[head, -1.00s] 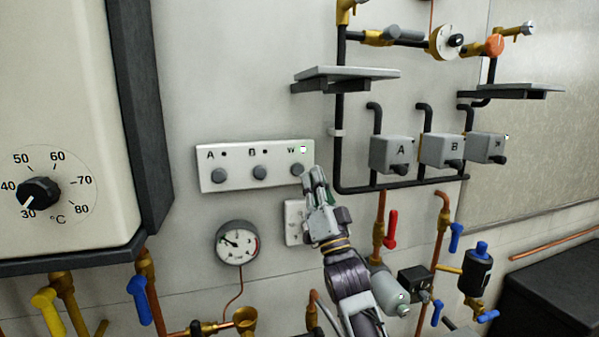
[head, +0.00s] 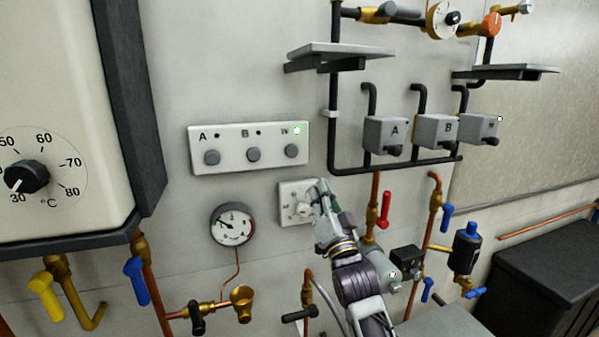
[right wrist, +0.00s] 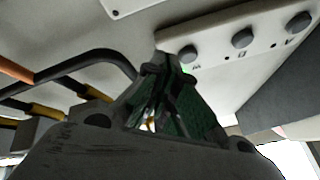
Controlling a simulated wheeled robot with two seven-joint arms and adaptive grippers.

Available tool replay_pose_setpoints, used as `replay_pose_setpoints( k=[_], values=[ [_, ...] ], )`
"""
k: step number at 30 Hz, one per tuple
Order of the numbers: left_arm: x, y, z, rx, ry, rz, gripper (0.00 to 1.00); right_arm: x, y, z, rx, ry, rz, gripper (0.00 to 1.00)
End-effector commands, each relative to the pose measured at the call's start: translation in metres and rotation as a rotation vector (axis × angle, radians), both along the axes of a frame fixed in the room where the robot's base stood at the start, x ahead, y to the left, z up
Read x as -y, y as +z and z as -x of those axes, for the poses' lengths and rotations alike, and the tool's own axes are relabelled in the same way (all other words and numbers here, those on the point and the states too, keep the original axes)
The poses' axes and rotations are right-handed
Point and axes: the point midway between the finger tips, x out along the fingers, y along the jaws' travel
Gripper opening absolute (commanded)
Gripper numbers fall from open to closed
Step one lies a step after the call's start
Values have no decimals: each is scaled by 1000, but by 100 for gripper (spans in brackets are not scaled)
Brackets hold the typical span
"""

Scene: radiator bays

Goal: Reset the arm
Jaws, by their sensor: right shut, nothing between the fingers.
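My right gripper (head: 321,196) is shut and empty in the head view. It is in front of the right part of a white wall plate with a round knob (head: 297,203), just below the button panel. The right wrist view shows its closed fingers (right wrist: 165,75) pointing at the wall near the panel (right wrist: 215,38). The white button panel (head: 226,166) has three grey buttons marked A, B and W. A green light (head: 297,131) is lit beside W. My left gripper is not in view.
A round pressure gauge (head: 232,224) is left of the wall plate. Valve boxes (head: 385,135) and black pipes are to the upper right. A red lever (head: 385,209) stands close right of my gripper. A boiler with a temperature dial (head: 27,177) is at far left.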

Motion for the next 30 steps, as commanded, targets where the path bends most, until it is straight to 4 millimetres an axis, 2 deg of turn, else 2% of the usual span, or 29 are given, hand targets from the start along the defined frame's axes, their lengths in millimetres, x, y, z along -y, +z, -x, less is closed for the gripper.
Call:
replay_pose_setpoints(
  k=[1, 8, 14, 23, 30],
  values=[
    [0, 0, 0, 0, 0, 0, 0, 7, -20, -1, -54, -22, 26, 0],
    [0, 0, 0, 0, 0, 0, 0, 35, -102, 3, -285, -99, 159, 0],
    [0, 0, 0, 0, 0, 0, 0, 59, -173, 22, -487, -138, 286, 0],
    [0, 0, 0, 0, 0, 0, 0, 93, -270, 73, -783, -150, 490, 0],
    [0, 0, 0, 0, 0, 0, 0, 120, -335, 134, -1012, -116, 661, 0]
  ],
)
